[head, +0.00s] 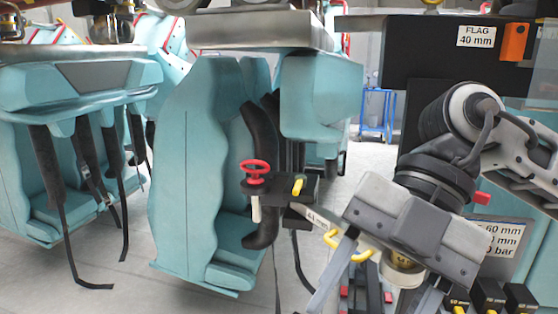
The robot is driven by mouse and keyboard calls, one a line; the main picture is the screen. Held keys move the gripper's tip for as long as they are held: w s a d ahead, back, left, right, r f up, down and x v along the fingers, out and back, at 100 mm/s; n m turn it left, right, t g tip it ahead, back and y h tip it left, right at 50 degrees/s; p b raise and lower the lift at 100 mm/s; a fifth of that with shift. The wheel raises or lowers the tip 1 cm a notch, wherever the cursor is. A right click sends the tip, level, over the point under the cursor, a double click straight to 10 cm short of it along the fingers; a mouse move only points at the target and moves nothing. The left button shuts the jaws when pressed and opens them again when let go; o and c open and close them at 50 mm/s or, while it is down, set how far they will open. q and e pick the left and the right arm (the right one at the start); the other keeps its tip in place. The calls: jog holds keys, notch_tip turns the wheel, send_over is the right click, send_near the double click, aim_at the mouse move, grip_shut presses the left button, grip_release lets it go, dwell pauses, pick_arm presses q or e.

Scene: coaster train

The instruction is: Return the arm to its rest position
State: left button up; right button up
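My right arm comes in from the right, and its grey gripper (376,292) points down at the lower right. Its two silver fingers are spread well apart, with the tips near the bottom edge of the picture. A pale cylinder (403,272) with a yellow label shows just below the gripper body, between the fingers; I cannot tell that either finger touches it. My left arm and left gripper are out of view.
Teal ride seats (190,180) with black restraints hang at the left and middle. A black block with a red handwheel (255,172) stands left of the gripper. A dark panel (430,60) labelled "FLAG 40 mm" is behind the arm. Several black labelled blocks (488,296) sit at lower right.

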jog(key=w+a+r+m+g+y, duration=0.1)
jog(key=w+a+r+g+y, duration=0.15)
jog(key=a+y, duration=0.95)
jog(key=w+d+f+m+t+h, duration=0.2)
jog(key=w+d+f+m+t, duration=0.35)
jog(key=m+t, duration=0.65)
jog(key=w+d+f+m+t+h, duration=0.1)
jog(key=w+d+f+m+t, duration=0.5)
jog(key=m+t, duration=0.55)
jog(key=s+d+f+m+h, duration=0.2)
jog(key=f+h, duration=0.3)
jog(key=f, duration=0.4)
jog(key=s+d+f+m+h, duration=0.2)
jog(key=f+h, duration=0.3)
jog(key=f, duration=0.5)
jog(key=s+d+f+g+h, duration=0.2)
jog(key=s+f+g, duration=0.3)
jog(key=s+f, duration=0.5)
jog(key=shift+d+f+h, duration=0.3)
jog(key=shift+d+f, duration=0.5)
jog(key=shift+d, duration=0.05)
